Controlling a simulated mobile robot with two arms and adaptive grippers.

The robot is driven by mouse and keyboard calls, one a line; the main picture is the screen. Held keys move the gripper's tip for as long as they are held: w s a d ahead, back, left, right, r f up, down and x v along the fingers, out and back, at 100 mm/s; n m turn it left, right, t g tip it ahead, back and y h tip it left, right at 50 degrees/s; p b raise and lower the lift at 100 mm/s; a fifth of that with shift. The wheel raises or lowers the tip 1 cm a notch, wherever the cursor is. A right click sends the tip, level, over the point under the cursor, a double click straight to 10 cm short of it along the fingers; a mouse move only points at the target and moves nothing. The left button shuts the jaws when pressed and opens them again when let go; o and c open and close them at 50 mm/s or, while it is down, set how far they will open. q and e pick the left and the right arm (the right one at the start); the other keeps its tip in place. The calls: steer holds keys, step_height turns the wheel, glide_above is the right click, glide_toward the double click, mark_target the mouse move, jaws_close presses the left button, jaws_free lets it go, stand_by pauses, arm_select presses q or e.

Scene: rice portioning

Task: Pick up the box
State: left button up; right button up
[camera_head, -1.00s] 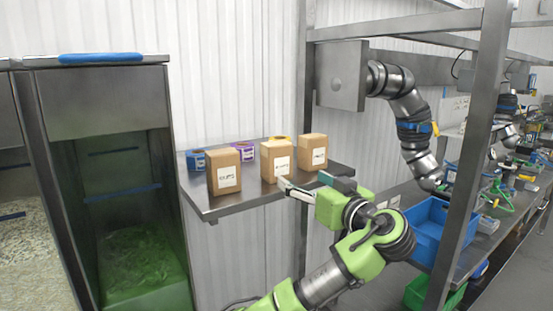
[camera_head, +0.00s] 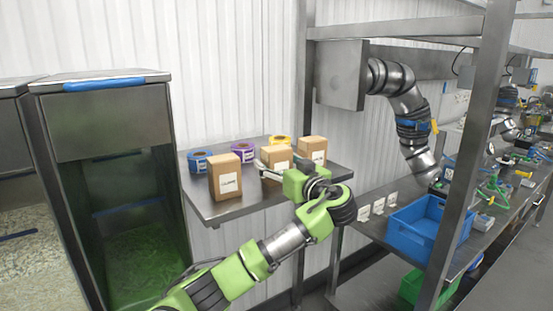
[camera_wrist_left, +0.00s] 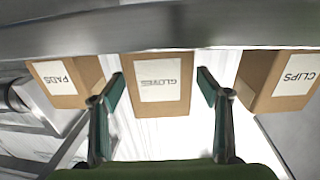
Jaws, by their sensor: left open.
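Three cardboard boxes stand upright on a metal shelf (camera_head: 225,208). The left box (camera_head: 225,180) reads CLIPS in the left wrist view (camera_wrist_left: 285,82). The middle box reads GLOVES (camera_wrist_left: 160,82); it shows partly behind my gripper in the head view (camera_head: 274,153). The right box (camera_head: 314,149) reads PADS (camera_wrist_left: 66,80). My left gripper (camera_head: 277,162) is open in front of the middle box. In the wrist view its fingertips (camera_wrist_left: 160,76) lie either side of that box, with gaps; their depth against it is unclear. My right gripper is out of view.
Blue (camera_head: 199,161), purple (camera_head: 242,152) and yellow (camera_head: 281,141) tape rolls lie behind the boxes. A steel cabinet (camera_head: 105,130) stands left, and an upright post (camera_head: 470,160) right. A grey arm (camera_head: 408,110) hangs above a blue bin (camera_head: 418,232).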

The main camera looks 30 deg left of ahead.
arm_select(q)
steer(key=shift+w+a, duration=0.25)
steer(key=shift+a, duration=0.3)
steer(key=shift+d, duration=0.1)
steer(key=c, duration=1.3)
